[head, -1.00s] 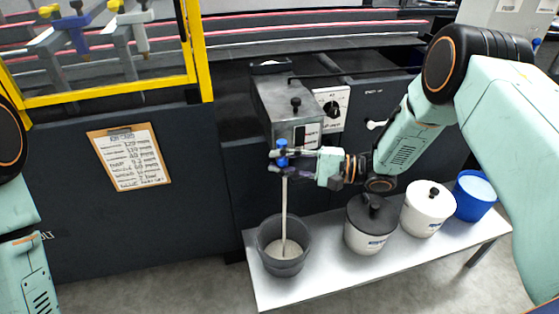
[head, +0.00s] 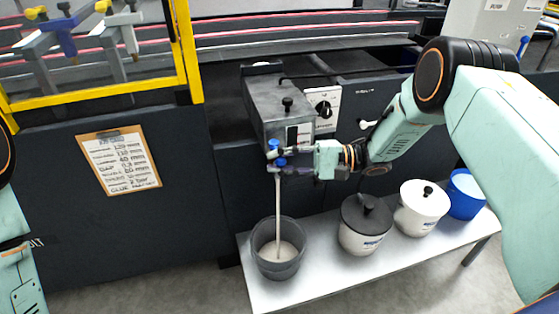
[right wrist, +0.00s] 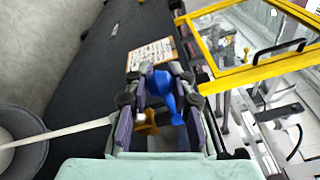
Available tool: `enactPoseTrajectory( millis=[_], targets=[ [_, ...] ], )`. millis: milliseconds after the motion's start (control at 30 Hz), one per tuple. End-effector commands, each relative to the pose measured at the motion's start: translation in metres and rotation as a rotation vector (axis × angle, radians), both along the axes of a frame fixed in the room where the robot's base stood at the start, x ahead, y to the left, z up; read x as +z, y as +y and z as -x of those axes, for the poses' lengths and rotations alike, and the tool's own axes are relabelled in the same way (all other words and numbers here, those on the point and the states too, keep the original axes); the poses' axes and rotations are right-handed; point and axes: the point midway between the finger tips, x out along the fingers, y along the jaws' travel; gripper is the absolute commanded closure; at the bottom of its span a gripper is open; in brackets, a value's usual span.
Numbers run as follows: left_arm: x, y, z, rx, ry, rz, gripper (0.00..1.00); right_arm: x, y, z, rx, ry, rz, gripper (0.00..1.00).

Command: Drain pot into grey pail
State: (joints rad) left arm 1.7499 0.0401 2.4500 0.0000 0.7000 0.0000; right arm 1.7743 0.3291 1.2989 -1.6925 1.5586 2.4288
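The pot (head: 272,104) is a grey metal box on the machine front, with a black knob on its lid. Its drain tap has a blue handle (head: 273,146), also seen in the right wrist view (right wrist: 161,84). A pale stream (head: 278,205) falls from the tap into the grey pail (head: 262,258), which stands on the bench and holds pale liquid. My right gripper (head: 280,156) is at the tap. In the right wrist view its fingers (right wrist: 160,125) stand apart on both sides of the handle, with gaps showing. My left gripper is out of view.
On the white bench (head: 320,275) stand a white pot with a black lid (head: 367,220), a white lidded pot (head: 420,208) and a blue pail (head: 466,195). A clipboard (head: 119,160) hangs on the dark machine panel. A yellow-framed guard (head: 100,93) is at upper left.

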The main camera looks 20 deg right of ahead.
Motion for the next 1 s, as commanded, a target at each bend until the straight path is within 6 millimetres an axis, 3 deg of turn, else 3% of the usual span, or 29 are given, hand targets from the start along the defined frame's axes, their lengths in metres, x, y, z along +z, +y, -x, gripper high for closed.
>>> enactPoseTrajectory(
  millis=[267, 633, 767, 1000],
  targets=[
    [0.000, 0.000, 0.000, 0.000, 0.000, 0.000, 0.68, -0.001, 0.000, 0.001, 0.000, 0.001, 0.001, 0.54],
    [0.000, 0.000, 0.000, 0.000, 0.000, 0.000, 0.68, 0.000, -0.005, 0.001, -0.002, -0.001, 0.000, 0.54],
    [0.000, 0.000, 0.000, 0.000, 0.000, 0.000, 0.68, 0.000, -0.022, 0.004, -0.005, -0.002, -0.001, 0.54],
    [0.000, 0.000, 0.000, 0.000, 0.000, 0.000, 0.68, 0.000, -0.071, 0.015, -0.005, -0.001, -0.001, 0.54]
  ],
)
